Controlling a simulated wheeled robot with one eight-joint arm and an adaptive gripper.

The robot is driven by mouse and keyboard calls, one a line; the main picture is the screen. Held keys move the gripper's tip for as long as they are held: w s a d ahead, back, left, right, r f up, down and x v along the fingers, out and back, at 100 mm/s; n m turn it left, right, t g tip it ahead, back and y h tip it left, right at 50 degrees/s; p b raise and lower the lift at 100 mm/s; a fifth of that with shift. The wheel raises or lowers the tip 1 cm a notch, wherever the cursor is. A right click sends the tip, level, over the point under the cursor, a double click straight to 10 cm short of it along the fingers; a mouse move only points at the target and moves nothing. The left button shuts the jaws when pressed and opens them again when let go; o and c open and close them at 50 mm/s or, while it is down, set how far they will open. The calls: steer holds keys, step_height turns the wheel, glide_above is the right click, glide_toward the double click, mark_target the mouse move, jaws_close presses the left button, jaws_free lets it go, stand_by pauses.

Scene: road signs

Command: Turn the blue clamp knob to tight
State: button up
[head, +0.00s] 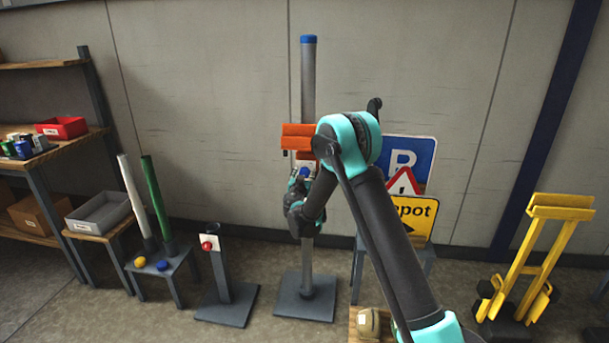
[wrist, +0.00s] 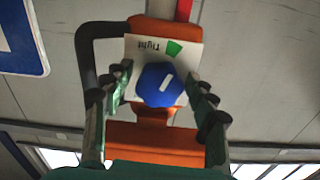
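The blue clamp knob (wrist: 157,92) sits on a white plate (wrist: 136,47) with the word "tight", upside down in the wrist view, and a green mark (wrist: 174,48). A short white line on the knob slants up and right, roughly toward the green mark. The knob also shows small in the head view (head: 304,172). The orange clamp (head: 297,137) is on a grey post (head: 308,80) with a blue cap. My gripper (wrist: 160,92) is open, with one finger on each side of the knob and gaps visible on both sides. My arm hides part of the clamp in the head view.
Blue, red-white and yellow signs (head: 412,215) lean right of the post. A smaller stand with a red button (head: 209,243) is at left. Shelves and a stool (head: 172,262) are at left.

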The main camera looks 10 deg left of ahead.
steer(key=shift+s, duration=0.15)
steer(key=s, duration=1.1)
steer(key=shift+s+a, duration=0.2)
steer(key=shift+s, duration=0.15)
steer(key=shift+d, duration=0.1)
